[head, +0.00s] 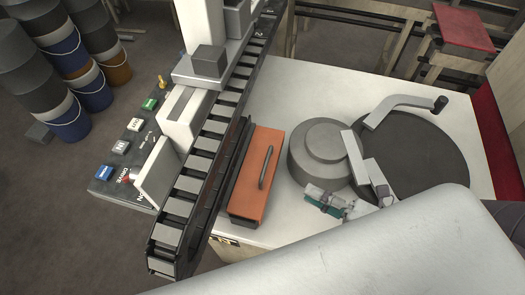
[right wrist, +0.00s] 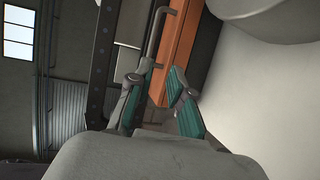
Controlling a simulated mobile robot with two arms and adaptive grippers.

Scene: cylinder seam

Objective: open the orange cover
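The orange cover (head: 246,190) is a long box-like lid beside the dark conveyor rail. It looks closed, with a dark bar handle (head: 266,167) on its top. My right gripper (head: 328,201) is to the right of the cover's near end, apart from it, its teal finger pads showing. In the right wrist view the fingers (right wrist: 160,82) are spread with nothing between them. The orange cover (right wrist: 180,42) and handle (right wrist: 153,38) appear beyond the fingertips, the handle nearer the left finger. My left gripper is not in view.
A conveyor rail (head: 210,150) runs along the cover's left side. A grey stepped cylinder (head: 318,150) and a dark round disc (head: 420,155) stand to the right on the white table (head: 300,95). A button panel (head: 125,150) is at the left. My pale body part fills the bottom right.

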